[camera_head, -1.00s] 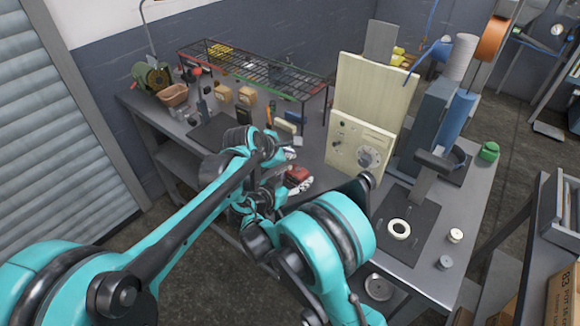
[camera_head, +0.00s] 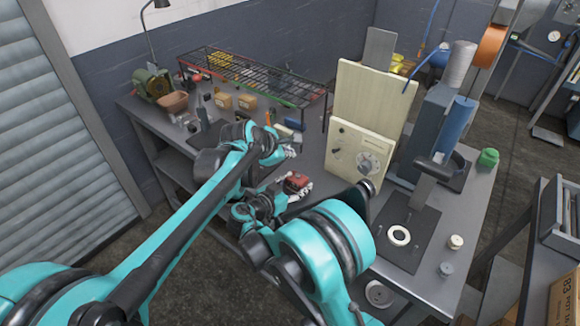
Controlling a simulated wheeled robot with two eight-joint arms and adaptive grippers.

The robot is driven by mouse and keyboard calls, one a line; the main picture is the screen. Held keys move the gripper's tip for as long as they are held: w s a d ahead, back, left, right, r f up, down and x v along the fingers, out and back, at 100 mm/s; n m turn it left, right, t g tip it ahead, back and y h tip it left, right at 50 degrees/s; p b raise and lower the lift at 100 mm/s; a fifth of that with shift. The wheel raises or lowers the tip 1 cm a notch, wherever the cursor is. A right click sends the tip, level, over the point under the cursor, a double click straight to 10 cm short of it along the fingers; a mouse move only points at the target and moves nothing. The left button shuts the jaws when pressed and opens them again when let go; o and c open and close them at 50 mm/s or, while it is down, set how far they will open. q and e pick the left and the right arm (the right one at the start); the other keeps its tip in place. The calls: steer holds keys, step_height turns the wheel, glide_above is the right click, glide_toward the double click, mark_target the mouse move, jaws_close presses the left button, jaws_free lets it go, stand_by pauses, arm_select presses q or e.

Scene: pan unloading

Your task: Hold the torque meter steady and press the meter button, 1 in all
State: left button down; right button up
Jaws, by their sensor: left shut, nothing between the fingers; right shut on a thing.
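The meter's button is too small to make out.
A cream panel with a dial (camera_head: 358,152) stands on the bench right of my grippers. A black mat with a white ring (camera_head: 399,235) lies farther right. A wire rack (camera_head: 262,80) stands at the back. Small boxes and tools lie behind my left gripper.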

steer(key=o, duration=1.4)
steer(key=shift+o, duration=0.2)
